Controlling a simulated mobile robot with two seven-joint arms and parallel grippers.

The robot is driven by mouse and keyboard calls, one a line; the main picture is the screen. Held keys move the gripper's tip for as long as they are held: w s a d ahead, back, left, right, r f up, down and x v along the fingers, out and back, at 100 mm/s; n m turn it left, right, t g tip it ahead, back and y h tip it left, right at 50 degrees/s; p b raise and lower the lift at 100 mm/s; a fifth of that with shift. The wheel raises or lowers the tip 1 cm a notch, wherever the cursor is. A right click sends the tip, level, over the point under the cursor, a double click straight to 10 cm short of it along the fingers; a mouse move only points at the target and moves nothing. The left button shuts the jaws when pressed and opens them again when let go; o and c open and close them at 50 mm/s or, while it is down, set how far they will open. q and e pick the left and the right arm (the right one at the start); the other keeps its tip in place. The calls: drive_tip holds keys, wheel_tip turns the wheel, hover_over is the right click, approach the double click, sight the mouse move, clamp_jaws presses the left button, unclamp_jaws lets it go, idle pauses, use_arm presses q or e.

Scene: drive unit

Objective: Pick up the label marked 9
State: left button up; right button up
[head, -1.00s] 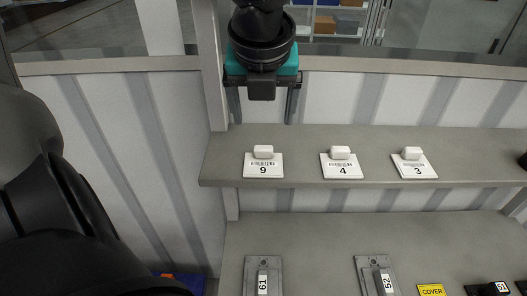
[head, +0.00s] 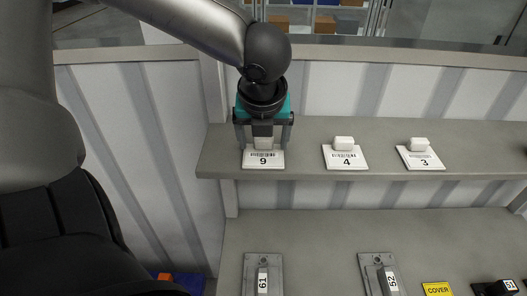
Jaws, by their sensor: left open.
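The label marked 9 (head: 263,160) is a white plate with a barcode and a white block handle, lying at the left end of the upper shelf. My left gripper (head: 263,144) is right over it, with its open fingers on either side of the handle. The handle is mostly hidden by the gripper. I cannot tell whether the fingers touch the label. My right gripper is not in view.
On the upper shelf (head: 384,166) the label marked 4 (head: 345,157) and the label marked 3 (head: 420,158) lie to the right. The lower shelf holds grey parts marked 61 (head: 263,280) and 52 (head: 379,270), and a yellow COVER tag (head: 437,289). A corrugated wall stands behind.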

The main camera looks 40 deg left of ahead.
use_arm(q)
drive_tip(key=shift+c, duration=0.3)
clamp_jaws()
idle(0.5)
